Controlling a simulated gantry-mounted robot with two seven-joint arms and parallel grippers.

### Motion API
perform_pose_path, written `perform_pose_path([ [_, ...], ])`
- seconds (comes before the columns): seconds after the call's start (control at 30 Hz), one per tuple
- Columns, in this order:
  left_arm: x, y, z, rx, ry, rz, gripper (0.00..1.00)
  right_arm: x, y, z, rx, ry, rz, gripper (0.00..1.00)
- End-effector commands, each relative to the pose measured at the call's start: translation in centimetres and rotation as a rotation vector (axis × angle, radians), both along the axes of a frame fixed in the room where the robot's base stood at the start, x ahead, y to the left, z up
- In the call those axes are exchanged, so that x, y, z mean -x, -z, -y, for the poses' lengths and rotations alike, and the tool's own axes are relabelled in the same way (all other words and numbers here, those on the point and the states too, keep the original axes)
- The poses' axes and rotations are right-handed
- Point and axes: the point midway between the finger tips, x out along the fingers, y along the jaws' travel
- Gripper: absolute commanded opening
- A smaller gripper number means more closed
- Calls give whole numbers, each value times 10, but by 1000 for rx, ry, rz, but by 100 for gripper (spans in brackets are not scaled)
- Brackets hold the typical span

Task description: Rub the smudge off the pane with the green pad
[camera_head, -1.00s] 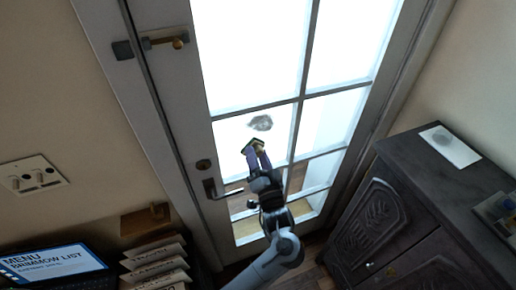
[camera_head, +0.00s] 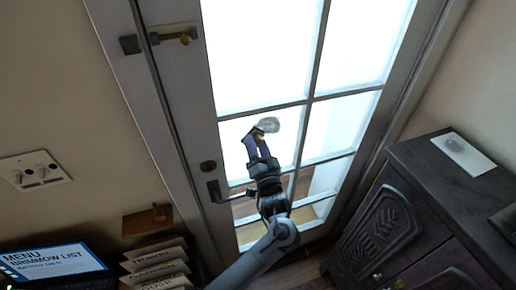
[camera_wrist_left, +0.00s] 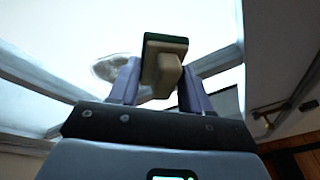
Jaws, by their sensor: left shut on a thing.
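My left gripper (camera_head: 258,145) is shut on the tan grip of the green pad (camera_wrist_left: 165,42) and holds it up at the glass door. In the head view the pad (camera_head: 254,133) overlaps the lower left edge of the grey smudge (camera_head: 269,125). In the wrist view the smudge (camera_wrist_left: 112,67) lies left of the pad, partly behind a finger. The smudge is on a middle-left pane (camera_head: 237,130) of the door. I cannot tell whether the pad touches the glass. My right gripper is not in view.
A door handle (camera_head: 215,192) sticks out left of my left arm. A dark carved cabinet (camera_head: 400,215) with a white card (camera_head: 465,153) stands at right. A screen (camera_head: 50,262) and stacked packets (camera_head: 155,262) are at lower left.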

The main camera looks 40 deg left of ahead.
Motion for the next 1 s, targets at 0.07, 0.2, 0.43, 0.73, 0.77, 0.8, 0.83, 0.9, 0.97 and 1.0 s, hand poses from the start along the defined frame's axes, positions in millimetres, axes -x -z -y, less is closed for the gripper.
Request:
perform_pose_path([
  [0.07, 0, 0, 0, 0, 0, 0, 20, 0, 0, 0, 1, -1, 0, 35],
  [0.2, 0, 0, 0, 0, 0, 0, 20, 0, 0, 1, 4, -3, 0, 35],
  [0.43, 0, 0, 0, 0, 0, 0, 20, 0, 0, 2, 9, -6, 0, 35],
  [0.73, -1, 0, -2, 0, 0, 0, 20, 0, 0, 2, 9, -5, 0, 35],
  [0.77, -2, 0, -2, 0, 0, 0, 20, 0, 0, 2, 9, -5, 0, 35],
  [0.8, -2, 0, -3, 0, 0, 0, 20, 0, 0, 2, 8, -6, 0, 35],
  [0.83, -2, 0, -4, 0, 0, 0, 20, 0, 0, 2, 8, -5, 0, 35],
  [0.9, -3, 0, -5, 0, 0, 0, 20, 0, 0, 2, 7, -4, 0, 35],
  [0.97, -4, 0, -6, 0, 0, 0, 20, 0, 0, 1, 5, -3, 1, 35],
  [1.0, -4, 0, -6, 0, 0, 0, 20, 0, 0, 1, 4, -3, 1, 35],
])
